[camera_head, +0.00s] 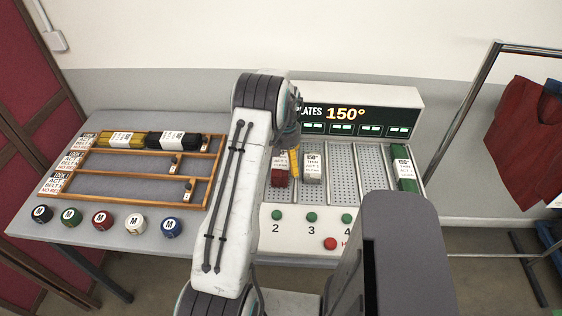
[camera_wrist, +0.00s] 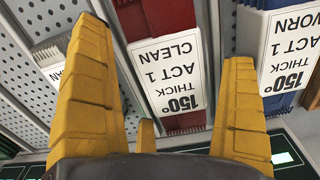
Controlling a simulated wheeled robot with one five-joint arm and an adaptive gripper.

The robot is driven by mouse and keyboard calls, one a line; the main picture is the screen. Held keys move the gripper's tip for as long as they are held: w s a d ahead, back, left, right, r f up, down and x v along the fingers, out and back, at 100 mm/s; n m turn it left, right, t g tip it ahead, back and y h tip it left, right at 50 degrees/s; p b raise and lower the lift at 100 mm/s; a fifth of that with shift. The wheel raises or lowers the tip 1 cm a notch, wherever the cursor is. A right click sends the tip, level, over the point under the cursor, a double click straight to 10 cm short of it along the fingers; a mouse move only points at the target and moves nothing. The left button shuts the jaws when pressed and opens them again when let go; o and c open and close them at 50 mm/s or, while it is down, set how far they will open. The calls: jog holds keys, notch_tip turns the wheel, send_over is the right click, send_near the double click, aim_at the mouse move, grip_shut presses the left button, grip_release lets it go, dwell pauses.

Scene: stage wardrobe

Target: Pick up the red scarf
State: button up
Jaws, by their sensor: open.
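A red folded cloth with a white tag, taken as the red scarf (camera_head: 278,179), lies in a slot of the plate machine (camera_head: 416,104). In the wrist view the red cloth (camera_wrist: 168,17) shows around a tag reading "150° THICK ACT 1 CLEAN". My gripper (camera_wrist: 164,42) is open, with its yellow fingers on either side of that tag and nothing gripped. Whether the fingers touch the cloth I cannot tell. In the head view only one yellow finger (camera_head: 295,163) shows clearly, just beyond the scarf; my arm hides the rest.
A grey-white tagged piece (camera_head: 312,169) lies in the neighbouring slot. Left stands a wooden rack (camera_head: 213,172) with yellow and black rolls. A red garment (camera_head: 525,125) hangs at right.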

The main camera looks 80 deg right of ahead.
jog(key=shift+f, duration=0.4)
jog(key=shift+c, duration=0.3)
jog(key=c, duration=1.1)
jog(key=shift+c, duration=0.5)
jog(key=shift+r, duration=0.15)
